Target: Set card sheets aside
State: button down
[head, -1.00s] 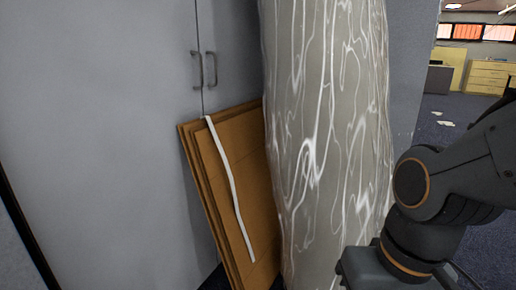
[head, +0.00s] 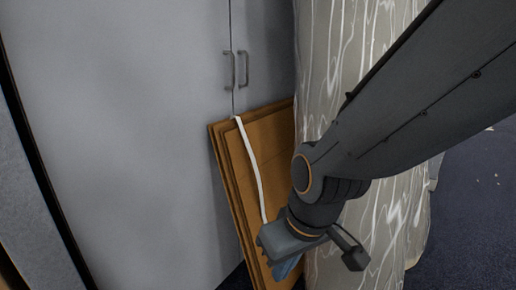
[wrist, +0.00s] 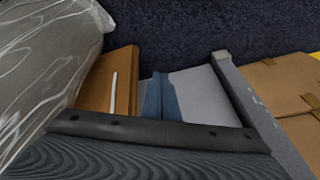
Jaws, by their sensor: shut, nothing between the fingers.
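Several brown card sheets (head: 268,140) lean upright in a stack against the grey cabinet doors (head: 130,130). A white strip (head: 252,160) hangs down over the front sheet. The sheets also show in the wrist view (wrist: 98,82), left of my fingers. My gripper (head: 287,268) is low in front of the stack, its blue fingers together and empty. In the wrist view my fingers (wrist: 158,80) point down towards the floor beside the sheets. My arm hides the lower right part of the stack in the head view. I cannot tell whether the fingers touch a sheet.
A large grey wrapped roll with white creases (head: 335,60) stands close at the right of the sheets. The cabinet has two door handles (head: 236,68). Brown boxes (wrist: 285,85) show at the right in the wrist view. Dark carpet (head: 470,200) is open at the right.

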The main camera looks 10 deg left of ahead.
jog(key=w+a+r+n+t+y+p, duration=0.2)
jog(key=w+a+n+t+p, duration=0.1)
jog(key=w, duration=0.8)
jog(key=w+a+r+n+t+y+p, duration=0.2)
jog(key=w+a+n+t, duration=0.3)
jog(key=w, duration=0.6)
jog(key=w+a+r+n+t+y+p, duration=0.2)
jog(key=w+a+n, duration=0.4)
jog(key=w, duration=0.6)
jog(key=shift+a+r+n+t+y+p, duration=0.4)
jog(key=shift+r+n+t+p, duration=0.2)
jog(key=shift+r+t+p, duration=0.5)
jog(key=shift+f, duration=0.25)
